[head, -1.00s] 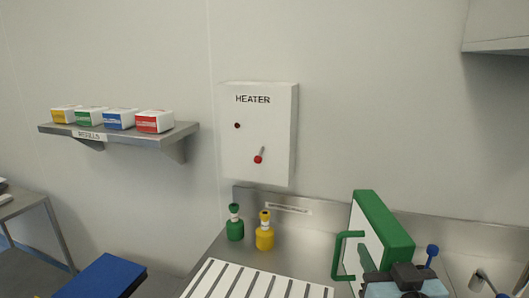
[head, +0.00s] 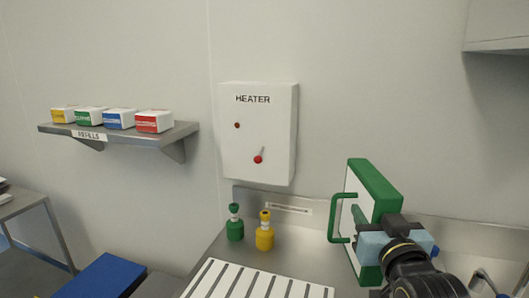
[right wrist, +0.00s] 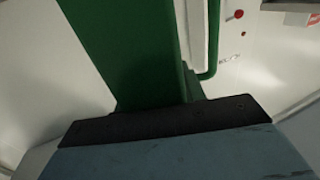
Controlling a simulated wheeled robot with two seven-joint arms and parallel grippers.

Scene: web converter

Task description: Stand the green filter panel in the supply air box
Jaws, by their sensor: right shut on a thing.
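The green filter panel (head: 376,190) has a green frame, a white face and a green handle on its left side. It stands upright in the air above the steel worktop at the right of the head view. My right gripper (head: 384,238) is shut on its lower right edge. In the right wrist view the panel's green frame (right wrist: 125,50) rises from the dark fingertips (right wrist: 165,120). My left gripper is not in view. I cannot make out the supply air box in these frames.
A white slotted panel (head: 255,282) lies at the front of the worktop. A green bottle (head: 235,228) and a yellow bottle (head: 265,236) stand behind it. A heater box (head: 258,135) is on the wall, left of the panel. A grey cabinet (head: 498,28) hangs at upper right.

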